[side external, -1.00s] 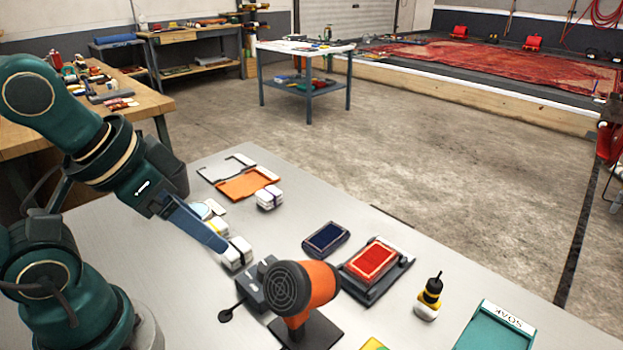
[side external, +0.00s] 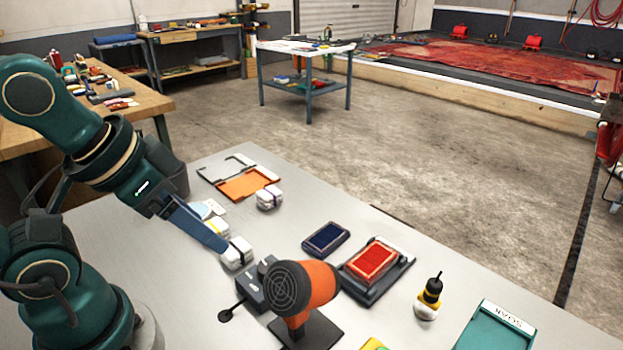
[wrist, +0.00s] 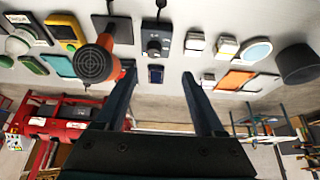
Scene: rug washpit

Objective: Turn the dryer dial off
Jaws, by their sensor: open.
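The orange dryer (side external: 315,285) with a dark round grille stands on a dark base at the front middle of the table; it also shows in the wrist view (wrist: 97,60). A dark control box (side external: 256,284) sits just left of it, with a cable to a dark round piece. In the wrist view the control box (wrist: 155,38) shows a round dial (wrist: 153,46) on its face; its setting is too small to read. My gripper (side external: 222,245) is above the table, left of the box. In the wrist view its fingers (wrist: 159,76) are apart with nothing held between them.
White strapped bundles (side external: 237,254) stand near my gripper in the side view. A blue pad (side external: 326,238), a red pad on a dark tray (side external: 372,262), a yellow-and-black bottle (side external: 429,297) and a green tray (side external: 494,330) lie to the right. An orange tray (side external: 246,184) lies behind.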

